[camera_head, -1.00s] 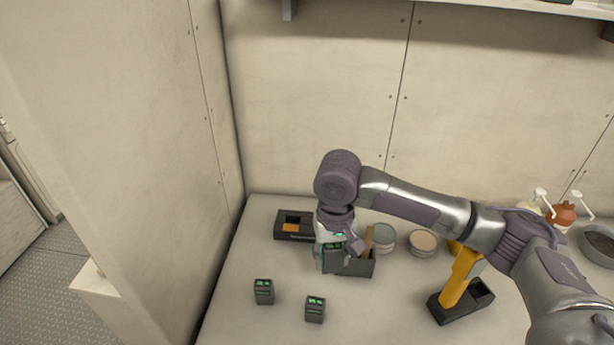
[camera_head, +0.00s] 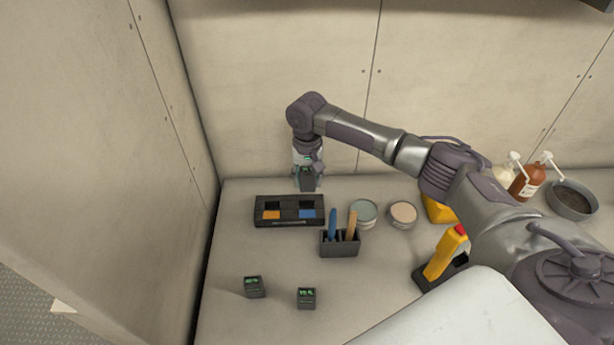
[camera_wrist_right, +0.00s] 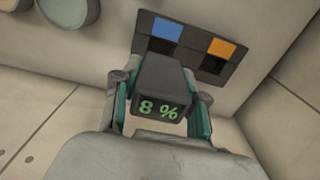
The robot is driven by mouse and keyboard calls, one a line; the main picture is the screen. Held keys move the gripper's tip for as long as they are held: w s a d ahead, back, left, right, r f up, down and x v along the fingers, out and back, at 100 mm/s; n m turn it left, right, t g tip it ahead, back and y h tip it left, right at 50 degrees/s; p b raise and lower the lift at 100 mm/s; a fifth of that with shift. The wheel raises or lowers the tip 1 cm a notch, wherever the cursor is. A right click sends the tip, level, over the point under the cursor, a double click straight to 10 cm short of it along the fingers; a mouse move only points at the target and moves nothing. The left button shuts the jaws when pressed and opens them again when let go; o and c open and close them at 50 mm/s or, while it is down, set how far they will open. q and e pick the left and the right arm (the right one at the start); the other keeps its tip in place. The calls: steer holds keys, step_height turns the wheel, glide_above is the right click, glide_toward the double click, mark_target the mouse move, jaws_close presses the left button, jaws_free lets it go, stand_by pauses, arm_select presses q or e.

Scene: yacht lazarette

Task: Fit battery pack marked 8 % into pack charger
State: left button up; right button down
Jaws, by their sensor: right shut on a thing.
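My right gripper (camera_head: 307,180) is shut on a dark battery pack (camera_head: 307,178). In the right wrist view the pack's face (camera_wrist_right: 160,108) reads "8 %" in green, between the two fingers (camera_wrist_right: 160,105). The pack charger (camera_head: 289,222) is a flat black unit on the bench, with one orange and one blue patch and dark bays; it also shows in the right wrist view (camera_wrist_right: 199,62). The held pack is above the bench near the charger's back right, apart from it as far as I can tell. My left gripper is not in view.
Two other packs with green displays stand at the front, one left (camera_head: 254,288) and one right (camera_head: 306,299). A dark holder (camera_head: 340,245) with blue and wooden handles stands just front-right of the charger. Round tins (camera_head: 363,212) and a yellow tool (camera_head: 444,254) are further right.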

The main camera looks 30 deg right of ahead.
mark_target(307, 192)
steer(key=shift+w+a+r+p, duration=0.1)
steer(key=shift+w+p, duration=0.1)
steer(key=shift+p, duration=0.45)
steer(key=shift+s+f+b, duration=0.1)
steer(key=shift+f+b, duration=0.35)
steer(key=shift+f, duration=0.4)
steer(key=shift+f+b, duration=0.85)
steer(key=shift+f, duration=1.35)
arm_select(q)
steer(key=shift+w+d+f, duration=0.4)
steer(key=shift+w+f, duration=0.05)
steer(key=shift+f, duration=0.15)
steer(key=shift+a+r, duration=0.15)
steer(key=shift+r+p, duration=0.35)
steer(key=shift+p, duration=0.15)
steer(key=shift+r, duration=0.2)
arm_select(e)
steer(key=shift+r, duration=0.1)
arm_select(q)
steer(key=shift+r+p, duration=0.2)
steer(key=shift+p, duration=0.2)
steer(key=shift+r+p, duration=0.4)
